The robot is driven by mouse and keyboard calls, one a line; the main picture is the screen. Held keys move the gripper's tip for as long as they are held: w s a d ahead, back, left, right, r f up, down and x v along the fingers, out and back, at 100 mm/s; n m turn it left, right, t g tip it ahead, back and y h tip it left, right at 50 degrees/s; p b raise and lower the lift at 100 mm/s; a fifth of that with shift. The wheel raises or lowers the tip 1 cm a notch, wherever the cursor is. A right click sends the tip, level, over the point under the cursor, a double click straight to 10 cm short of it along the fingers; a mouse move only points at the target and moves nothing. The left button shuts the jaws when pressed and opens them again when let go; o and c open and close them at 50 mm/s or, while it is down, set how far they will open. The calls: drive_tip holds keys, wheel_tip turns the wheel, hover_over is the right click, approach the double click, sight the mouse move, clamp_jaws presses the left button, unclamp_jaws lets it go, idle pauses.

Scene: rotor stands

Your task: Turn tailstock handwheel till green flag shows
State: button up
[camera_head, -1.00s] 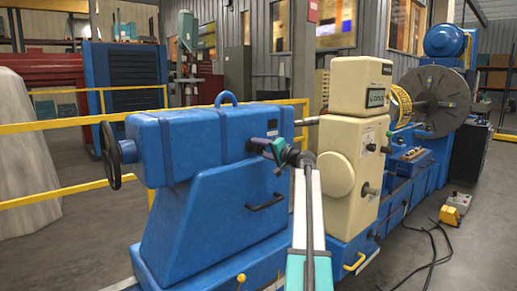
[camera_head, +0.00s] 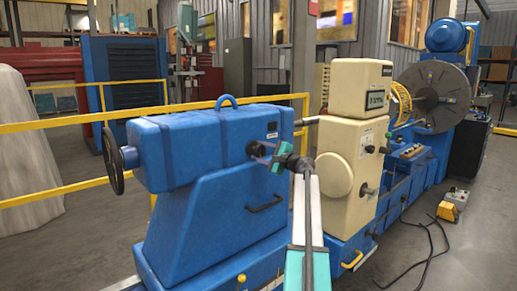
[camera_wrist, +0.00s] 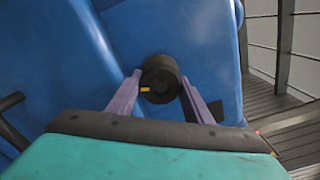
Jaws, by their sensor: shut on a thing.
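The blue tailstock (camera_head: 200,205) stands at the left of the machine in the head view. A black handwheel (camera_head: 112,160) is on its left end, apart from my gripper. My gripper (camera_head: 258,151) is at a small black knob on the tailstock's near side. In the wrist view the round black knob (camera_wrist: 160,82), with a yellow mark on its face, sits between the two pale purple fingers of my gripper (camera_wrist: 159,88). The fingers are shut on it. The teal gripper body fills the bottom of that view.
A black bar handle (camera_head: 264,202) is below the knob on the tailstock. The cream headstock housing (camera_head: 350,170) stands to the right. A yellow rail (camera_head: 60,124) runs behind. Cables (camera_head: 425,260) lie on the floor at right.

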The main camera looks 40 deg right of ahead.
drive_tip(key=m+p, duration=0.2)
drive_tip(key=m, duration=0.1)
drive_tip(key=m+p, duration=0.1)
drive_tip(key=shift+w+a+r+p, duration=0.1)
drive_tip(key=shift+a+r+p, duration=0.05)
drive_tip(key=shift+r+p, duration=0.15)
drive_tip(key=shift+f+m+p, duration=0.1)
drive_tip(key=shift+m+p, duration=1)
drive_tip(key=shift+m, duration=0.6)
drive_tip(key=o, duration=1.1)
drive_tip(key=shift+c, duration=0.2)
drive_tip(key=shift+f, duration=0.1)
